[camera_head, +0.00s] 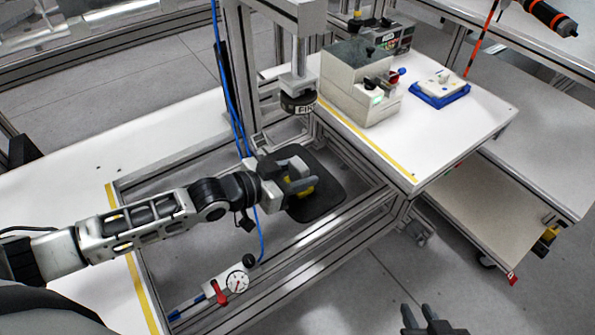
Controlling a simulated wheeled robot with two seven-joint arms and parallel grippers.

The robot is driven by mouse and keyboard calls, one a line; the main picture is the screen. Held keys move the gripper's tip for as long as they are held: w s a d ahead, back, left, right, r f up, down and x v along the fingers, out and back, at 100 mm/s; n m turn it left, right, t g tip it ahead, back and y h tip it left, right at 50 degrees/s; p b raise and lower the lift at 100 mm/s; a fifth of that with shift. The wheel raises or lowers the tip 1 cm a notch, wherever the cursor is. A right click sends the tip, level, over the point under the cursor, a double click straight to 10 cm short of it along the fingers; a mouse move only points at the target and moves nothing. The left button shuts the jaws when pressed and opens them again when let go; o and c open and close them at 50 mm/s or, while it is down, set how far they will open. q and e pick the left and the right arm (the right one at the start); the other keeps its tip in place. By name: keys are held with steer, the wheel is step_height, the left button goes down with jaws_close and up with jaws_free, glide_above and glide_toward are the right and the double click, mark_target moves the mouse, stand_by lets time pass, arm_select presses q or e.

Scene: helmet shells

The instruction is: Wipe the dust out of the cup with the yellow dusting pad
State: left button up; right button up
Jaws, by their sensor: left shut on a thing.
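My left gripper (300,177) reaches in from the left and is shut on the yellow dusting pad (302,187). Only a small part of the pad shows between and below the fingers. The pad is over a dark, rounded cup (328,192) set in the metal frame. The gripper hides the cup's left side. I cannot tell whether the pad touches the cup's inner surface. My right gripper (418,312) shows at the bottom edge, away from the cup; its two dark fingers look apart, with nothing visible between them.
A press head (298,101) hangs from a column just above and behind the cup. A blue hose runs down beside my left wrist. A grey machine (358,84) and a blue tray (440,95) stand on the right table.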

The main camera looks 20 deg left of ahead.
arm_select(q)
steer(key=shift+f, duration=0.15)
steer(key=shift+s, duration=0.1)
steer(key=shift+s+d+p, duration=0.5)
steer(key=shift+d+p, duration=0.2)
steer(key=shift+p, duration=0.1)
steer(key=shift+a, duration=0.1)
steer(key=shift+w+a+b, duration=0.75)
steer(key=shift+w+a, duration=0.15)
steer(key=shift+a, duration=0.1)
steer(key=shift+w+a+r, duration=0.2)
steer(key=shift+w+a, duration=0.05)
steer(key=shift+a, duration=0.05)
